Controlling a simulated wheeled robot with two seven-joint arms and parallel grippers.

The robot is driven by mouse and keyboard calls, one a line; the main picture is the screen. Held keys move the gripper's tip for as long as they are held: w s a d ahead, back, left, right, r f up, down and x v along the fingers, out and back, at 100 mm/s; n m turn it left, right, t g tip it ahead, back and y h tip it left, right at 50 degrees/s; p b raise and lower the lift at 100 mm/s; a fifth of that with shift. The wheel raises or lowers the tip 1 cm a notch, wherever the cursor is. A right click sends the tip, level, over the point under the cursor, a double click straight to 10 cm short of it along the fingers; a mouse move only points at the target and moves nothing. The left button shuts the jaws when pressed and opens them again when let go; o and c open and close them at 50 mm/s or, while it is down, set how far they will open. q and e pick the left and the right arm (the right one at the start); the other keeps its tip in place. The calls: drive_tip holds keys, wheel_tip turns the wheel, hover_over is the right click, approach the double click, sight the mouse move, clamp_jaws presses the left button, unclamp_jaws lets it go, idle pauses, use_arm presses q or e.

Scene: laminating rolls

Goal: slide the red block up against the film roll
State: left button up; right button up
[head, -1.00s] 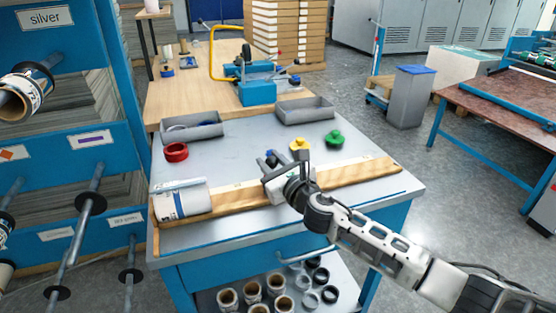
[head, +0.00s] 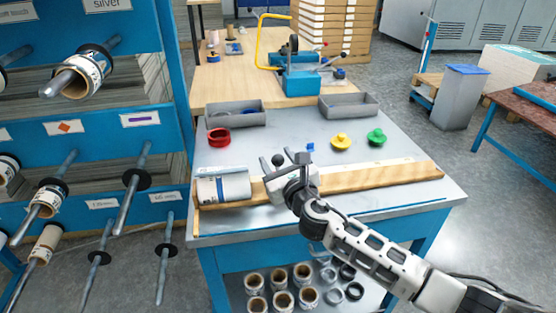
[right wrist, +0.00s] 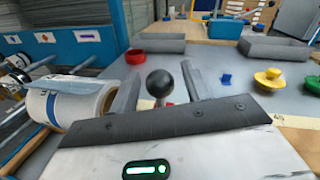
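The film roll (head: 224,187), white with a printed label, lies at the left end of the wooden strip; it also shows at left in the right wrist view (right wrist: 75,103). My right gripper (head: 278,162) is low over the strip, just right of the roll. In the right wrist view its fingers (right wrist: 158,88) stand apart on either side of a black ball knob (right wrist: 160,83), with gaps. A small red patch (right wrist: 168,104) shows below the knob; it may be the red block, otherwise hidden behind my gripper. My left gripper is out of view.
A red ring (head: 219,138), a yellow knobbed piece (head: 341,141), a green one (head: 377,137) and a small blue piece (head: 310,147) are on the grey bench behind the wooden strip (head: 385,178). Two grey trays (head: 348,105) stand at the bench's back. A film rack is at left.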

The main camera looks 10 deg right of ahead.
drive_tip(key=s+d, duration=0.2)
drive_tip(key=s, duration=1.3)
drive_tip(key=shift+s+d, duration=0.2)
drive_tip(key=shift+s, duration=0.2)
